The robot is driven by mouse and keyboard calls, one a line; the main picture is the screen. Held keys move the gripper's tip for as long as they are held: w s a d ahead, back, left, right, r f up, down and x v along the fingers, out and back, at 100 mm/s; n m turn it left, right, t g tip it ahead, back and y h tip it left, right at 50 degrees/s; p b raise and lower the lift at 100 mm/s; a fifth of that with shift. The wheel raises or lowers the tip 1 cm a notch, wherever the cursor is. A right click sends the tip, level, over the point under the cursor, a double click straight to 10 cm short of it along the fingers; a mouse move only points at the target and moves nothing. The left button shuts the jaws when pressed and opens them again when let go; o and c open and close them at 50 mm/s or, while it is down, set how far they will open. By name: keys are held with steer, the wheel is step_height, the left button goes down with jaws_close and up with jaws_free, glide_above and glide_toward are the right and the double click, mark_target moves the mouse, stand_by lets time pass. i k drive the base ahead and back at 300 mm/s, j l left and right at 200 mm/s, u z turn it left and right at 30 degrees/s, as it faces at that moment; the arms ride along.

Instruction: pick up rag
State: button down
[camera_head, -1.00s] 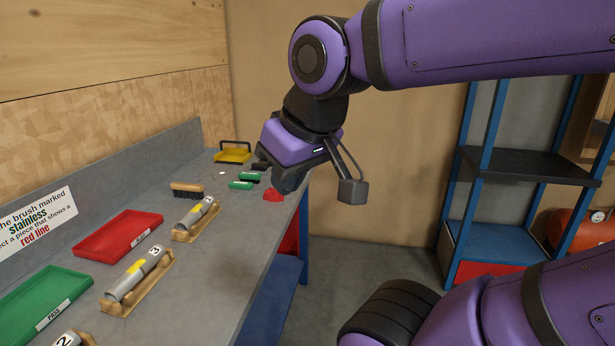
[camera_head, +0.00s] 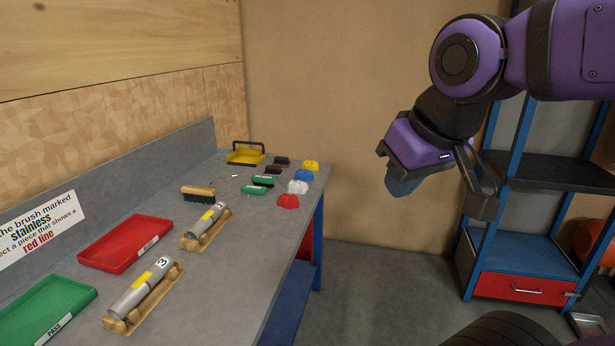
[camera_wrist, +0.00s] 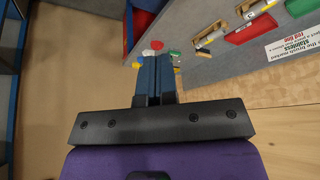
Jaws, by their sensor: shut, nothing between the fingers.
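Small crumpled rags lie in a row along the right edge of the grey bench in the head view: a red rag (camera_head: 288,201), a white rag (camera_head: 297,187), a blue rag (camera_head: 303,176) and a yellow rag (camera_head: 311,165). My gripper (camera_head: 403,188) is shut and empty. It hangs in the air to the right of the bench, apart from the rags. In the wrist view my closed fingers (camera_wrist: 154,62) partly cover the row; the red rag (camera_wrist: 157,45) and white rag (camera_wrist: 148,53) show beside their tips.
Green blocks (camera_head: 263,181), a brush (camera_head: 198,193), a yellow pan (camera_head: 245,157), a red tray (camera_head: 124,243), a green tray (camera_head: 45,305) and metal pieces on wooden cradles (camera_head: 207,227) stand on the bench. A blue-framed shelf (camera_head: 530,170) is at the right. Floor between is clear.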

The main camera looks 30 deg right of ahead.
mark_target(306, 175)
steer(key=i+l, duration=0.3)
steer(key=i+l+u, duration=0.15)
steer(key=i+l, duration=0.15)
steer(key=l, duration=0.25)
steer(key=i+l, duration=0.25)
steer(key=l, duration=0.2)
steer(key=i+l+u, duration=0.1)
steer(key=i+l, duration=0.15)
steer(key=l, duration=0.2)
steer(key=i+l, duration=0.25)
steer(key=l, duration=0.25)
steer(key=i+l+u, duration=0.15)
steer(key=l, duration=0.3)
steer(key=i+l, duration=0.35)
steer(key=l, duration=0.15)
steer(key=i+l+u, duration=0.1)
steer(key=l, duration=0.4)
steer(key=i, duration=0.1)
